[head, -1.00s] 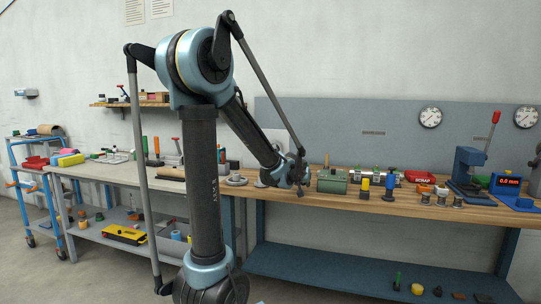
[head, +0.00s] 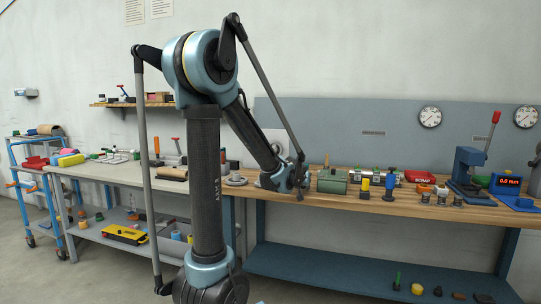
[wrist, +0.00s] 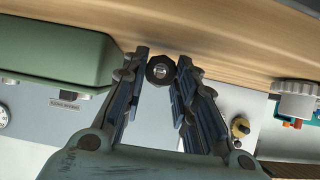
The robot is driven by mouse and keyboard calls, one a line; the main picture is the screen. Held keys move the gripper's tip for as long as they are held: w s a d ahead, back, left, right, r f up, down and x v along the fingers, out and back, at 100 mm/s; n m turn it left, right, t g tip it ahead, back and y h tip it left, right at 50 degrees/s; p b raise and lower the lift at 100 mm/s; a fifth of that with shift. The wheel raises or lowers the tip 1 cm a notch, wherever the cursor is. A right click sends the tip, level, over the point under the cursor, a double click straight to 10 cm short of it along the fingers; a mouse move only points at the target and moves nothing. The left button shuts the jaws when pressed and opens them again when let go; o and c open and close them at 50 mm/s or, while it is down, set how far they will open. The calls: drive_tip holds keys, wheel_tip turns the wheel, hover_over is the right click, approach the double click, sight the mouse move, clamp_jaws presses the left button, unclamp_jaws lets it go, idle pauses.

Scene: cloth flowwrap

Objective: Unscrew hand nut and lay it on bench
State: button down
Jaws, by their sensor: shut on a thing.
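My gripper (wrist: 162,70) is shut on a dark round nut with a bright centre, which I take for the hand nut (wrist: 160,72). The nut sits between the two fingertips. In the head view my gripper (head: 299,191) is over the wooden bench (head: 350,199), just left of the green box-like housing. The nut cannot be made out there. Whether the nut is still on a thread is hidden. In the wrist view the bare wood of the bench (wrist: 190,40) lies beyond the fingertips.
The green housing (head: 331,181) stands close to my gripper; in the wrist view it (wrist: 50,50) is at the left. A pale knob (wrist: 297,98) and a small brass part (wrist: 240,128) are at the right. Yellow and blue pieces (head: 389,187) stand farther right on the bench.

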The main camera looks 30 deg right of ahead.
drive_tip(key=shift+f, duration=0.25)
drive_tip(key=c, duration=1.2)
unclamp_jaws()
drive_tip(key=v, duration=1.2)
drive_tip(key=shift+w, duration=0.1)
